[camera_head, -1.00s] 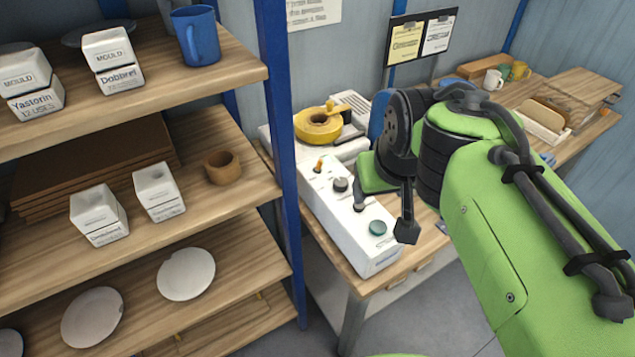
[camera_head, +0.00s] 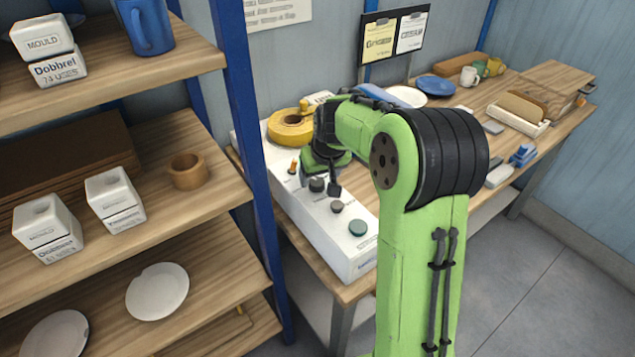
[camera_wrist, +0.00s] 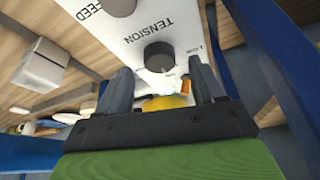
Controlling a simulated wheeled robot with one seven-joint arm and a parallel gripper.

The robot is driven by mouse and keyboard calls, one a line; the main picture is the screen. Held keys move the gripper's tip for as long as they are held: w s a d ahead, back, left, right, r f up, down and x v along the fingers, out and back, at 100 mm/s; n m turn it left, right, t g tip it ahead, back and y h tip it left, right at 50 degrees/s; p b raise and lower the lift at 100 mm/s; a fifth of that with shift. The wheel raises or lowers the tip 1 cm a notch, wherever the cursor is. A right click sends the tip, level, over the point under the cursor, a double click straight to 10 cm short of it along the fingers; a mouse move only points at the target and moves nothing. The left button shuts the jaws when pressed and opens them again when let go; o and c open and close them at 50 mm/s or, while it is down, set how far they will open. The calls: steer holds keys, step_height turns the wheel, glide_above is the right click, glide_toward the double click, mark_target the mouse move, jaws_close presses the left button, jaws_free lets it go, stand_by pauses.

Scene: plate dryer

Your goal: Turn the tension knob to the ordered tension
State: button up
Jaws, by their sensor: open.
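The white machine (camera_head: 345,238) stands on the wooden bench with a row of controls on top. Its dark, round tension knob (camera_head: 317,185) sits between an orange lever and a grey knob. In the wrist view the tension knob (camera_wrist: 159,56) is beside the printed word TENSION, with LOW printed at its right. Its setting is not readable. My gripper (camera_wrist: 160,82) is open, its two dark fingers apart and empty, with the knob showing just beyond the gap between the tips. I cannot tell whether they touch it.
The orange lever (camera_head: 293,167), grey knob (camera_head: 337,206) and green button (camera_head: 358,228) are close by. A blue shelf post (camera_head: 250,150) stands left. Cards (camera_head: 379,39) hang behind, their writing too small to read.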

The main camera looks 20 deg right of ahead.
mark_target(317, 184)
steer(key=x, duration=0.2)
steer(key=shift+w+f, duration=0.15)
steer(key=shift+f, duration=0.25)
steer(key=c, duration=1)
steer(key=shift+n, duration=0.3)
steer(key=n, duration=0.2)
steer(key=n+y+p, duration=0.1)
steer(key=n+y, duration=0.1)
steer(key=n, duration=0.1)
steer(key=shift+d+r+n+g+p, duration=0.1)
steer(key=shift+d+n+g+p, duration=0.2)
steer(key=shift+g+p, duration=0.1)
steer(key=n+y+p, duration=0.1)
steer(key=n, duration=0.1)
steer(key=n+g+y+p, duration=0.1)
steer(key=n, duration=0.2)
steer(key=shift+w+n, duration=0.1)
steer(key=shift+n, duration=0.2)
steer(key=shift+c, duration=0.2)
steer(key=o, duration=1)
